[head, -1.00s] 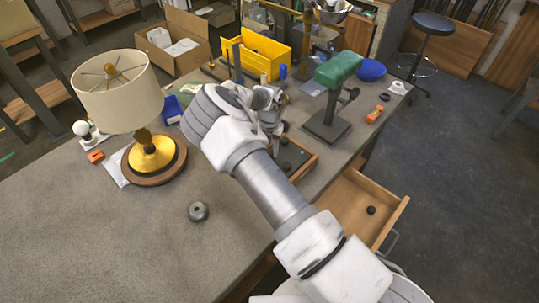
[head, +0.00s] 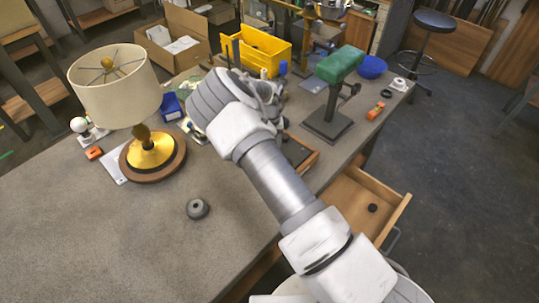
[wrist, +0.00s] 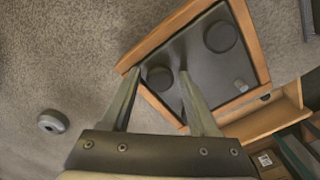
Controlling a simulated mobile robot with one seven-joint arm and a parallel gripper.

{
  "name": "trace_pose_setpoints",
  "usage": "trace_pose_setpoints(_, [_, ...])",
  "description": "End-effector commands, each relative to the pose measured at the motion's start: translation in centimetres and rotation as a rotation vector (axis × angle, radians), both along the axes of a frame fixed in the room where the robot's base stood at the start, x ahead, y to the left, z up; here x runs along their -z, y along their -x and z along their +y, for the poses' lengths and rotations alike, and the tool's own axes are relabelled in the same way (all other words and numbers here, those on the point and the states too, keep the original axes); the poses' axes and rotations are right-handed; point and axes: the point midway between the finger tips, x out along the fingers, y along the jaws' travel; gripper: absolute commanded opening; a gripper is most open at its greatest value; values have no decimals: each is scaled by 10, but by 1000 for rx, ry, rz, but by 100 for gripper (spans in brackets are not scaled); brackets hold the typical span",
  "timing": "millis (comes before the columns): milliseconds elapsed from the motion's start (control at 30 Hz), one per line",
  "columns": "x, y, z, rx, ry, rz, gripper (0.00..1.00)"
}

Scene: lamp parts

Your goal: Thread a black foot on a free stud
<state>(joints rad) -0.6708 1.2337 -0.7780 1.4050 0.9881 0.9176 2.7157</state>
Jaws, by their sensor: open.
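A wood-framed dark panel (wrist: 200,62) lies on the bench under my gripper. It bears two round black feet, one nearer (wrist: 160,79) and one farther (wrist: 221,37). A small pale stud (wrist: 240,86) shows bare near its right corner. My gripper (wrist: 159,74) is open, with its fingertips to either side of the nearer foot in the wrist view. I cannot tell whether they touch it or how high they are. Another small black round piece (head: 373,208) lies in the open drawer. In the head view my arm hides most of the panel (head: 302,155).
A grey ring-like piece (head: 198,209) lies on the open bench; it also shows in the wrist view (wrist: 52,121). A lamp (head: 151,150) stands left. A green-topped stand (head: 326,125) and yellow bin (head: 262,58) stand behind. The open drawer (head: 350,205) juts from the front edge.

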Motion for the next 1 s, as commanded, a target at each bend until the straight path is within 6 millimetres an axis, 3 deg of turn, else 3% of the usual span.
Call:
trace_pose_setpoints(200, [1,0,0,-217,-1,-1,61])
trace_pose_setpoints(467, [1,-1,-1,-346,-1,-2,61])
trace_pose_setpoints(833, [1,-1,0,-778,-2,-3,61])
trace_pose_setpoints(1000, [0,-1,-1,-860,0,-2,61])
